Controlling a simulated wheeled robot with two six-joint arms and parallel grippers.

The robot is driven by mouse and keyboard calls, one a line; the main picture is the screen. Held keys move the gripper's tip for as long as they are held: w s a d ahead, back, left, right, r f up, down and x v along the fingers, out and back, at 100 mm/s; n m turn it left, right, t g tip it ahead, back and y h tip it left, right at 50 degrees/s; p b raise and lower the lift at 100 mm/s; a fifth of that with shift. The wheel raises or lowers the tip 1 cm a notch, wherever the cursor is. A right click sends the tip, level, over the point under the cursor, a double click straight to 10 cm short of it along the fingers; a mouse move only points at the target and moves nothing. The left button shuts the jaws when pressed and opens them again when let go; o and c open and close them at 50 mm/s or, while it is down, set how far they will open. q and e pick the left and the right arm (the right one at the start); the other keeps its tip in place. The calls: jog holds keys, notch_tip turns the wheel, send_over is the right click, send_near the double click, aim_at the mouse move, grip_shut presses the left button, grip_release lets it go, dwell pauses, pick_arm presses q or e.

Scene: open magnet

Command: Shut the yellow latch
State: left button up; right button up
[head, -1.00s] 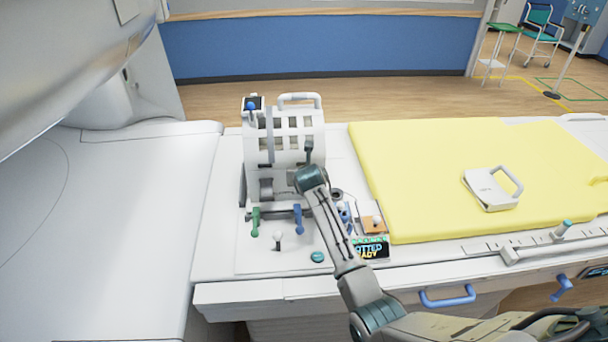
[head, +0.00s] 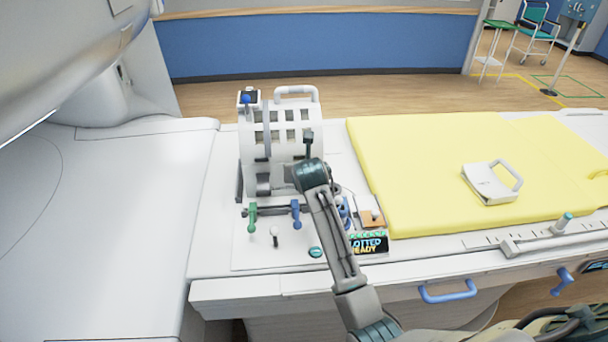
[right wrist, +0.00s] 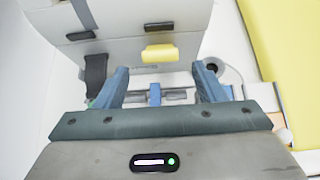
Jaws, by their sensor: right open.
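The yellow latch (right wrist: 158,53) is a small yellow block on the lower part of a white housing in the right wrist view. In the head view I cannot make it out; my right arm covers that area. My right gripper (right wrist: 160,76) is open, its two blue fingers spread wide. The latch shows ahead of the gap between the fingertips, and nothing is held. In the head view my right wrist (head: 309,175) is in front of the lower right of the white slotted housing (head: 270,150). My left gripper is not in view.
A green lever (head: 252,218), a blue lever (head: 296,213) and a teal button (head: 315,252) are in front of the housing. A small display (head: 370,244) is to the right. A white handled piece (head: 490,184) lies on the yellow pad (head: 430,150).

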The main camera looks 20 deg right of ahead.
jog(key=shift+b+v, duration=0.3)
jog(key=shift+v, duration=1.3)
jog(key=shift+f, duration=0.1)
jog(key=c, duration=0.3)
jog(key=shift+s+f+m+b, duration=0.1)
jog(key=shift+f+m+b, duration=0.2)
jog(key=shift+f+b, duration=0.15)
jog(key=c, duration=0.4)
jog(key=m+b, duration=0.1)
jog(key=f+m+t+b, duration=0.1)
jog(key=f+m+h, duration=0.1)
jog(key=shift+s+d+f+b, duration=0.2)
jog(key=shift+s+d+b, duration=0.05)
jog(key=shift+s+b, duration=0.15)
grip_shut()
jog(key=s+a+f+m+t+h+b, duration=0.25)
jog(key=s+f+m+t+b, duration=0.45)
jog(key=m+b, duration=0.6)
jog(key=w+d+r+p, duration=0.1)
jog(key=w+r, duration=0.1)
jog(key=w, duration=0.4)
jog(key=w+d+r+m+t+p, duration=0.1)
jog(key=w+d+r+p, duration=0.1)
jog(key=w, duration=0.3)
jog(key=shift+w+y, duration=0.4)
jog(key=shift+y, duration=0.05)
